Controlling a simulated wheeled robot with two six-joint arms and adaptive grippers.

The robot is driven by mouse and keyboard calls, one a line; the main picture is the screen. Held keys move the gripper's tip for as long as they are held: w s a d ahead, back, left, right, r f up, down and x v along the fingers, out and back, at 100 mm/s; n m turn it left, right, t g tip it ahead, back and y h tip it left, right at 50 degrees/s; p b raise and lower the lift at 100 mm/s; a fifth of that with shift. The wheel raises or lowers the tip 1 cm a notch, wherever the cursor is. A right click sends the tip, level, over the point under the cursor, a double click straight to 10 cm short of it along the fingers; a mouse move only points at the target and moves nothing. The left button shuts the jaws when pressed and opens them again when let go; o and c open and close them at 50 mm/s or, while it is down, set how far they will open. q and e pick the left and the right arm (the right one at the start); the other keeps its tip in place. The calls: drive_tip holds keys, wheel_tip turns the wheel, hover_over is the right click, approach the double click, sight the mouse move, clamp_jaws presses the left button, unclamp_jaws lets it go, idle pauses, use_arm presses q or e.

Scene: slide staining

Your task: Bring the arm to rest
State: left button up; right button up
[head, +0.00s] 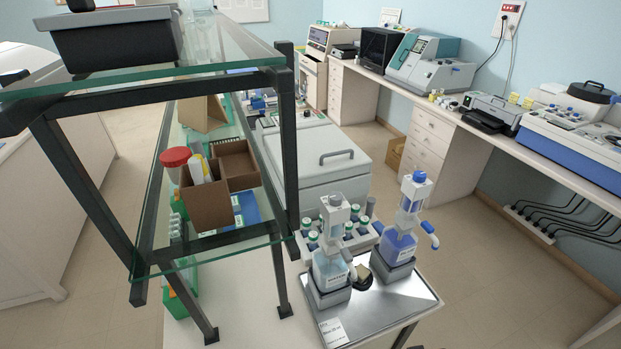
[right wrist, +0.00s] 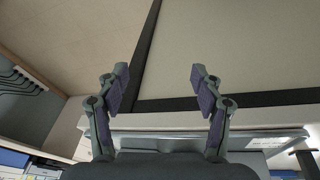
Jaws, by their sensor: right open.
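My right gripper (right wrist: 160,76) shows in the right wrist view with its two purple-padded fingers spread wide and nothing between them. Past the fingers are a pale surface and a dark strip (right wrist: 235,98). In the head view neither gripper can be made out. Two dispenser bottles, one with clear liquid (head: 330,268) and one with blue liquid (head: 397,247), stand upright on a metal tray (head: 388,310) on the bench. A small dark round item (head: 362,279) lies between them.
A glass-shelved rack (head: 290,150) with dark posts fills the left, holding a cardboard box (head: 205,203) and a black bin (head: 115,40). A grey lidded machine (head: 318,165) stands behind the bottles. A side counter (head: 460,112) carries several instruments.

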drive_tip(key=s+d+f+g+b, duration=0.15)
drive_tip(key=s+f, duration=0.25)
drive_tip(key=f, duration=0.8)
drive_tip(key=s+f+t+b, duration=0.1)
drive_tip(key=s+f+b, duration=0.25)
drive_tip(key=f, duration=0.85)
drive_tip(key=s+f+g+b, duration=0.1)
drive_tip(key=s+f, duration=1)
drive_tip(key=s, duration=0.3)
drive_tip(key=shift+s+d+f, duration=0.4)
